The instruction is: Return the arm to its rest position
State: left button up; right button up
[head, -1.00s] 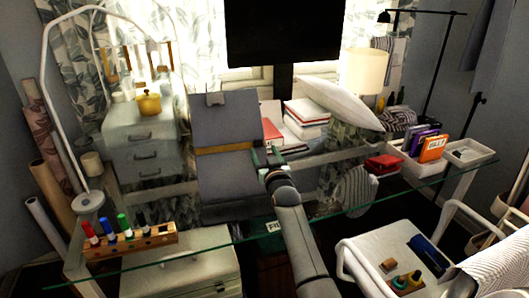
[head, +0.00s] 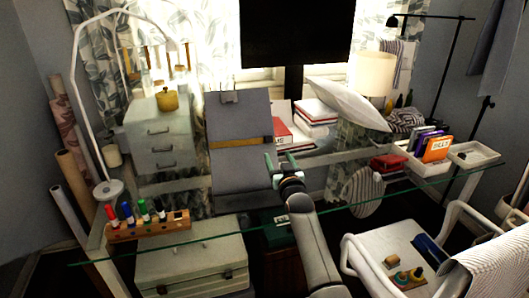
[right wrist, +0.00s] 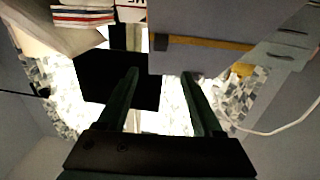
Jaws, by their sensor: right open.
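My right gripper (head: 282,163) is in the middle of the head view, above the glass desk (head: 330,205), beside the right edge of a grey folding board with a tan strap (head: 237,148). In the right wrist view its two dark green fingers (right wrist: 162,95) are apart with nothing between them. The board (right wrist: 205,45) shows there beyond the fingers, at the upper right. My right arm reaches up from the bottom of the head view. My left gripper is not in view.
A marker rack (head: 150,228) stands at the desk's front left. A drawer unit with a yellow pot (head: 169,98) is behind it. Red-and-white books (head: 315,112), a white pillow (head: 345,102), a lamp (head: 372,75) and white trays (head: 473,153) are at the right. A white chair (head: 395,262) is in front.

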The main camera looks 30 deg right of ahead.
jog(key=s+a+f, duration=0.1)
jog(key=s+f, duration=0.1)
jog(key=f, duration=0.1)
jog(key=s+a+f+n+g+y, duration=0.1)
jog(key=s+a+f, duration=0.1)
jog(key=f, duration=0.1)
jog(key=s+a+f+n+y, duration=0.1)
jog(key=s+f, duration=0.1)
jog(key=f, duration=0.1)
jog(key=shift+s+a+f+g+p, duration=0.15)
jog(key=shift+s+a+g+p, duration=0.15)
jog(key=shift+p, duration=0.1)
jog(key=s+a+f+n+g+y, duration=0.1)
jog(key=s+a+f, duration=0.4)
jog(key=s, duration=0.5)
jog(key=s+a+f+n+g+y+p, duration=0.1)
jog(key=s+a+f+g+y, duration=0.2)
jog(key=s, duration=0.8)
jog(key=s+a+f+n+g+y+p, duration=0.1)
jog(key=s+a+f+g+y, duration=0.1)
jog(key=s+a+f, duration=0.6)
jog(key=s+a, duration=0.2)
jog(key=shift+s+a+n, duration=0.3)
jog(key=shift+s+a, duration=0.1)
